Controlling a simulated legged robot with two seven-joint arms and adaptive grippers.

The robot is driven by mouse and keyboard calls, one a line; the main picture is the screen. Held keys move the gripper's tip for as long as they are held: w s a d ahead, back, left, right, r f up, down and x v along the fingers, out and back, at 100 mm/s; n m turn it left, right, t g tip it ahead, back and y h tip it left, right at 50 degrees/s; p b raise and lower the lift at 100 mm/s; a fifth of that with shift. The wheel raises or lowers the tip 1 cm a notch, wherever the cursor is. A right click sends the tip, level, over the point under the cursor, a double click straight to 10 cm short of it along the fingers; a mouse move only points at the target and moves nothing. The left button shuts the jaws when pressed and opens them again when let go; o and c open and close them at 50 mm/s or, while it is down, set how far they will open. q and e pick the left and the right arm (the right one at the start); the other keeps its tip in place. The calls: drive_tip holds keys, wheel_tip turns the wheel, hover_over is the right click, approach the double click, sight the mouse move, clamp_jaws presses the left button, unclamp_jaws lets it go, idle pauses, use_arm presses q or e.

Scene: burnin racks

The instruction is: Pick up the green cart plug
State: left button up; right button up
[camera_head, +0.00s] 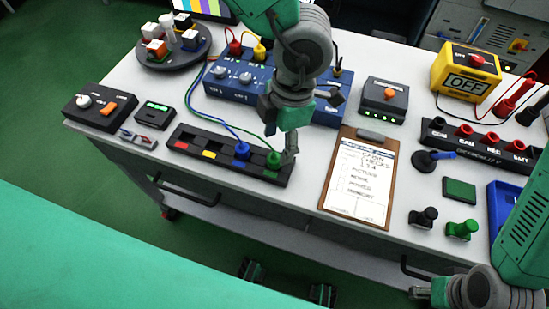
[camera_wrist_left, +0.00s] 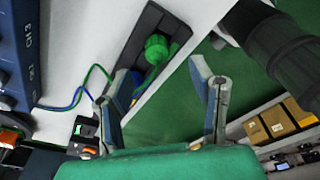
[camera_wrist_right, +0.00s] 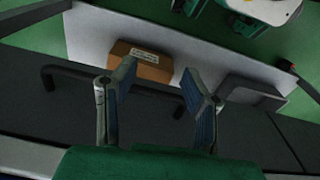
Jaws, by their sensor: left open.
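A green plug (camera_head: 273,160) with a green wire stands in the right end of the dark slotted strip (camera_head: 217,160). It also shows in the left wrist view (camera_wrist_left: 157,48), beyond my fingertips and nearer the left finger. My left gripper (camera_head: 281,143) is open and empty, close above that end of the strip. A second green plug-like piece (camera_head: 462,229) stands on the table's right part, beside a black one (camera_head: 424,217). I cannot tell by name which is the cart plug. My right gripper (camera_wrist_right: 158,82) is open and empty, low at the table's front edge.
A blue plug (camera_head: 241,151) with a blue wire stands just left of the green plug. The blue channel unit (camera_head: 238,80) is behind, and a clipboard (camera_head: 361,180) lies to the right. A drawer handle (camera_wrist_right: 150,88) is near my right gripper.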

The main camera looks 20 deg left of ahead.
sight(276, 154)
use_arm(q)
drive_tip(key=shift+d+f, duration=0.15)
drive_tip(key=shift+f, duration=0.4)
drive_tip(key=f, duration=0.2)
drive_tip(key=a+f, duration=0.1)
drive_tip(key=f, duration=0.2)
drive_tip(key=shift+a+b, duration=0.2)
drive_tip(key=shift+b, duration=0.15)
drive_tip(key=shift+s+d+r, duration=0.1)
drive_tip(key=shift+d+r, duration=0.05)
drive_tip(key=shift+d, duration=0.1)
clamp_jaws()
